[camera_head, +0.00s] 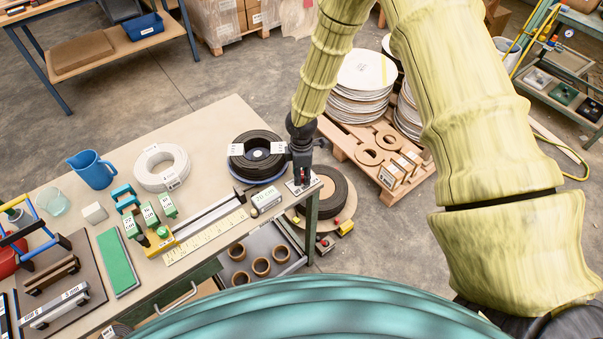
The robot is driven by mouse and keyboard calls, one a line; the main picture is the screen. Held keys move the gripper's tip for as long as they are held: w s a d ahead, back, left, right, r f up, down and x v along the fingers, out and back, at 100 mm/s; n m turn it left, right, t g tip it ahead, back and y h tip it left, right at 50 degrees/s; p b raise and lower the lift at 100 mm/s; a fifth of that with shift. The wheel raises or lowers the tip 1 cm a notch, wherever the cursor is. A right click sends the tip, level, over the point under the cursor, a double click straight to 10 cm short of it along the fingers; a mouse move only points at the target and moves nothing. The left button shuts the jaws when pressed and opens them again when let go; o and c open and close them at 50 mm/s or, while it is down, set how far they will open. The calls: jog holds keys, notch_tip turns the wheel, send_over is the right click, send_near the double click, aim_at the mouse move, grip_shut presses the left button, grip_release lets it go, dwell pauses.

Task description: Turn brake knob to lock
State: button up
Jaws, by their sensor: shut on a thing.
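My gripper (303,176) points down at the right end of the workbench, with its dark fingers shut around the brake knob (305,182). Only a small reddish part of the knob shows between and below the fingers. A white labelled plate (293,190) lies under it. The fingers hide most of the knob, and the plate's marks are too small to read, so I cannot tell the knob's turn. A black coil (241,166) on a blue base sits just left of the gripper, with white tags on it.
Behind my arm stands a pallet with stacked discs (358,90). Bench space behind the coils is clear.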

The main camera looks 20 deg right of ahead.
aim_at(302, 174)
jog(key=o, duration=1)
jog(key=shift+d, duration=0.1)
jog(key=shift+r, duration=0.1)
notch_tip(302, 174, up, 12)
jog(key=shift+f, duration=0.1)
dwell(0.3)
jog(key=s+a+f+m+y+b, duration=0.25)
jog(key=s+f+m, duration=0.55)
jog(key=s+f, duration=1)
jog(key=s+d+f+m+b, duration=0.1)
jog(key=s+d+f+m, duration=0.1)
jog(key=s, duration=0.4)
jog(key=s+d+f+m+h+b, duration=0.1)
jog(key=s+d+f+m, duration=0.1)
jog(key=s, duration=0.4)
jog(key=s+d+f+m+h+b, duration=0.1)
jog(key=s+d+f+m, duration=0.1)
jog(key=s+f+m, duration=0.2)
jog(key=shift+s+h, duration=0.25)
jog(key=shift+s, duration=0.95)
